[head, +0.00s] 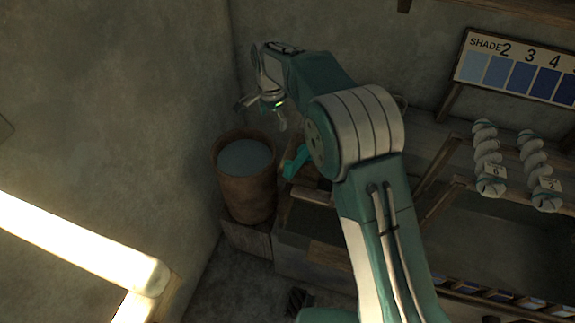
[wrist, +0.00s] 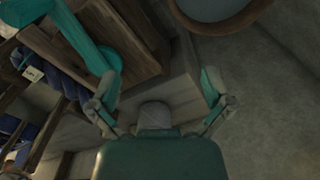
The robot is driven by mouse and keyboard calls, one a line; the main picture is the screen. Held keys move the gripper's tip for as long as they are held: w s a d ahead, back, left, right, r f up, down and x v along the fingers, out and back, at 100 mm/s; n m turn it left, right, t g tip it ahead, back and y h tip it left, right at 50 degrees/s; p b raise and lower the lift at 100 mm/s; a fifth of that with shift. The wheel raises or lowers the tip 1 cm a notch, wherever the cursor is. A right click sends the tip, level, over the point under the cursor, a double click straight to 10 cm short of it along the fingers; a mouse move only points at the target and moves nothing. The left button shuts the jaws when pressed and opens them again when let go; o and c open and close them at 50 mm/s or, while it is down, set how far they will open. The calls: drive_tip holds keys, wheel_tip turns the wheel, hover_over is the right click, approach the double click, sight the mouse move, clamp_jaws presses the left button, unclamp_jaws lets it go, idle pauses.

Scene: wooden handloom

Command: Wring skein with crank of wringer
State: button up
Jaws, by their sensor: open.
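My gripper (head: 264,108) is open and empty, above and slightly behind the wooden barrel in the head view. Its two fingers are spread wide in the wrist view (wrist: 160,95), with nothing between them. A bright teal bar (head: 296,161), which looks like the crank of the wringer, sits right of the barrel, below and right of my gripper. In the wrist view a teal bar with a round end (wrist: 85,38) lies left of the fingers, over a wooden box. My arm hides much of the wringer. I cannot make out a skein on it.
The barrel (head: 232,189) holds greyish-blue liquid and stands near the wall corner. Two twisted pale skeins (head: 488,160) (head: 540,172) with number tags hang at the right. A shade card (head: 517,68) stands behind them. A bright bar (head: 80,245) crosses the lower left.

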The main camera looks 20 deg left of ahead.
sight(288, 163)
drive_tip(key=s+d, duration=0.2)
drive_tip(key=s, duration=0.1)
drive_tip(key=s+d, duration=0.3)
drive_tip(key=s, duration=0.1)
drive_tip(key=s+d, duration=0.3)
drive_tip(key=shift+s, duration=0.3)
wheel_tip(288, 163, down, 4)
drive_tip(key=shift+a+r, duration=0.1)
drive_tip(key=shift+f, duration=0.65)
clamp_jaws()
